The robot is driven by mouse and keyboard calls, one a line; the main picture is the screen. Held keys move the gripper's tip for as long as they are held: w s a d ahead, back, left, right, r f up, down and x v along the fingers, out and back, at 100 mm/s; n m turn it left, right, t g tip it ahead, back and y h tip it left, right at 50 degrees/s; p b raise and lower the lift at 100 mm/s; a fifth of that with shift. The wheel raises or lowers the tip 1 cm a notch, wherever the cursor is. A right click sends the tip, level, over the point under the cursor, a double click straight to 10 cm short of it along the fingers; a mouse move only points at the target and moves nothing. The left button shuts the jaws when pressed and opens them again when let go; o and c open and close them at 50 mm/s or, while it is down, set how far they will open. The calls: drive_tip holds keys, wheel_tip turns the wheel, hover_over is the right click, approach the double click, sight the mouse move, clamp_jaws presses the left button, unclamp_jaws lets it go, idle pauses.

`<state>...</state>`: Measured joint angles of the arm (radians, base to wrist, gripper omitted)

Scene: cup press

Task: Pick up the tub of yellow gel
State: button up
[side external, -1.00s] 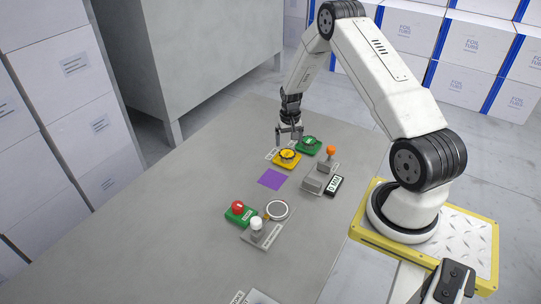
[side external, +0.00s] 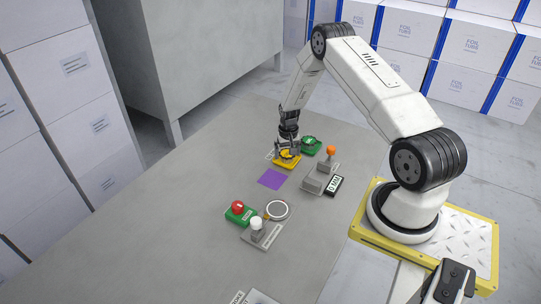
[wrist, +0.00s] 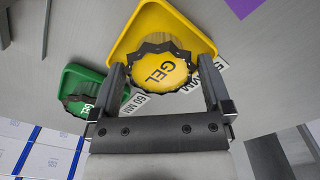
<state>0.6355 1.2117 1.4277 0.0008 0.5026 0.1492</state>
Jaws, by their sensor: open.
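The tub of yellow gel (wrist: 165,70) has a round yellow top marked GEL and a dark scalloped rim. It sits on a yellow rounded base (side external: 279,165) on the grey table. My gripper (side external: 288,153) is open and low over the tub. In the wrist view the two fingers (wrist: 163,66) are on either side of the tub's rim, close to it. I cannot tell whether either finger touches it. In the side view the gripper partly hides the tub.
A similar dark-rimmed tub on a green base (side external: 312,147) stands close behind. A purple square (side external: 272,179) lies in front. A grey device with an orange knob (side external: 331,150) is at right. A red button (side external: 238,207) and white knob (side external: 257,224) are nearer. The table's left side is clear.

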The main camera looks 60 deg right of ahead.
drive_tip(key=shift+f, duration=0.4)
drive_tip(key=c, duration=1.1)
drive_tip(key=shift+r, duration=0.2)
drive_tip(key=shift+r, duration=0.85)
drive_tip(key=s+a+r, duration=0.2)
drive_tip(key=s+r, duration=0.1)
drive_tip(key=s, duration=0.1)
drive_tip(key=s+a+r, duration=0.2)
drive_tip(key=s+r, duration=0.2)
drive_tip(key=s+a+r, duration=0.3)
drive_tip(key=s+r, duration=0.1)
